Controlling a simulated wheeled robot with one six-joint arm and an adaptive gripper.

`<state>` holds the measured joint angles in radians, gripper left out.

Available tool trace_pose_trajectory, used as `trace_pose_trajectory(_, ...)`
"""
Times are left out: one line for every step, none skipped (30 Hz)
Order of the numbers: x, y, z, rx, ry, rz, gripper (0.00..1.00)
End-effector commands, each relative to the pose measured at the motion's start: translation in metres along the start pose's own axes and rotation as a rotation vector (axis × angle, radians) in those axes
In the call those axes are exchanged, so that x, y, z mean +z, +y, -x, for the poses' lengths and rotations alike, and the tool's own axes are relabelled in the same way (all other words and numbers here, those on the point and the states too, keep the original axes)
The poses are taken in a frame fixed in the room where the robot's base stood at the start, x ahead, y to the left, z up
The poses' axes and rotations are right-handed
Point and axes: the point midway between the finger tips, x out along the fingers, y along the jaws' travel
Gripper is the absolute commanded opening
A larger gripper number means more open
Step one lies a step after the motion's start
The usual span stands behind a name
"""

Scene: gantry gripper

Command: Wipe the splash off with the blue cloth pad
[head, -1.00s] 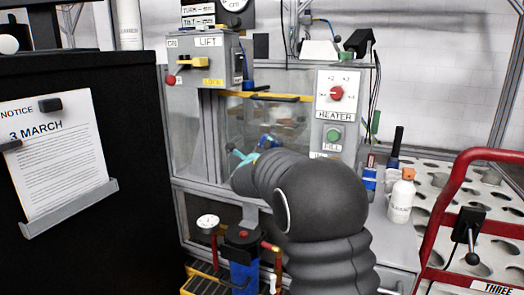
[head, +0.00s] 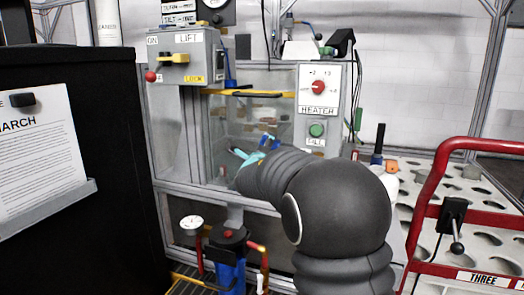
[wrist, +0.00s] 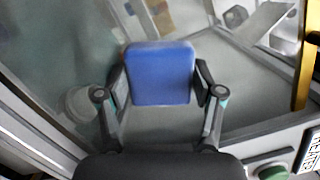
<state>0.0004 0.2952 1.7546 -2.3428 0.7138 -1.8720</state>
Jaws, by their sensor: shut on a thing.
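The blue cloth pad (wrist: 160,75) is held upright between the two fingers of my gripper (wrist: 161,84) in the wrist view. In the head view my gripper (head: 252,156) shows as light-blue parts in front of the clear panel (head: 222,128) of the machine, below the yellow bar; the arm hides much of it. Whether the pad touches the panel cannot be told. Brownish patches (head: 266,115) show on or behind the panel; I cannot tell whether they are the splash.
The LIFT box (head: 186,58) and the HEATER box (head: 318,93) flank the panel. A yellow bar (head: 255,94) crosses above it. A dark cabinet (head: 75,120) stands close on the left. A red-railed cart (head: 440,185) stands on the right.

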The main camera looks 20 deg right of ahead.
Motion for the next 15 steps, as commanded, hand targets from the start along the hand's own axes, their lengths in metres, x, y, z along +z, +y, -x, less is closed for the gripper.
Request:
trace_pose_trajectory(-0.002,-0.001,0.000,-0.002,0.002,0.000,0.39)
trace_pose_trajectory(-0.003,-0.001,0.000,-0.002,0.002,0.000,0.39)
trace_pose_trajectory(-0.003,-0.001,0.000,-0.002,0.002,0.000,0.39)
trace_pose_trajectory(-0.005,-0.002,0.000,-0.002,0.002,0.000,0.39)
trace_pose_trajectory(-0.006,-0.002,0.000,-0.002,0.002,0.000,0.39)
trace_pose_trajectory(-0.008,-0.003,0.001,-0.003,0.002,0.000,0.39)
trace_pose_trajectory(-0.010,-0.003,0.001,-0.003,0.002,0.000,0.39)
trace_pose_trajectory(-0.012,-0.004,0.002,-0.003,0.001,0.000,0.39)
trace_pose_trajectory(-0.014,-0.005,0.003,-0.003,0.001,0.000,0.39)
trace_pose_trajectory(-0.016,-0.005,0.004,-0.002,0.000,0.000,0.39)
trace_pose_trajectory(-0.018,-0.006,0.004,-0.001,0.000,0.000,0.39)
trace_pose_trajectory(-0.021,-0.007,0.005,-0.001,0.000,0.000,0.39)
trace_pose_trajectory(-0.023,-0.008,0.005,-0.001,0.000,0.000,0.39)
trace_pose_trajectory(-0.025,-0.008,0.006,-0.001,0.000,-0.001,0.39)
trace_pose_trajectory(-0.027,-0.010,0.006,-0.001,-0.001,-0.001,0.39)
